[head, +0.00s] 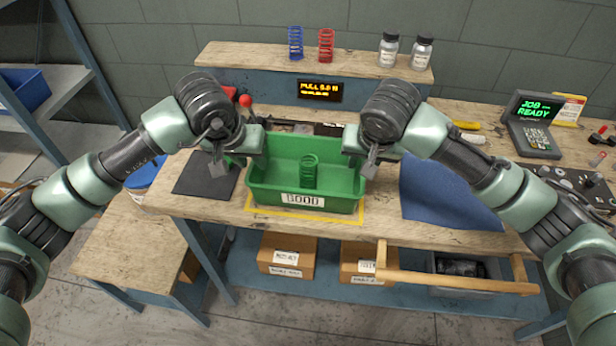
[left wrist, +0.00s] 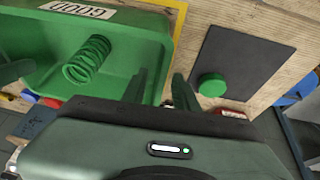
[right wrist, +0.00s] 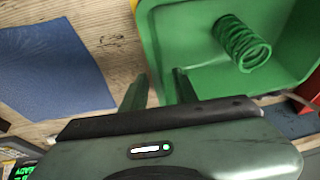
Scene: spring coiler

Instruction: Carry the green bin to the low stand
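The green bin (head: 345,206) stands on the workbench on a yellow-outlined spot, with a white "GOOD" label on its front. A green spring (head: 309,171) stands inside it. My left gripper (head: 236,158) is at the bin's left side, and the left wrist view shows its fingers apart, on either side of the bin's wall. My right gripper (head: 361,160) is at the right side, and the right wrist view shows its fingers also apart astride the wall (right wrist: 150,40). A low stand (head: 125,240) with a wooden top is at the lower left.
A dark mat (head: 205,176) lies left of the bin and a blue cloth (head: 440,195) right of it. A shelf (head: 225,57) with springs and bottles is behind. A blue bucket (head: 150,172) is near the low stand's back. Cardboard boxes (head: 285,262) sit under the bench.

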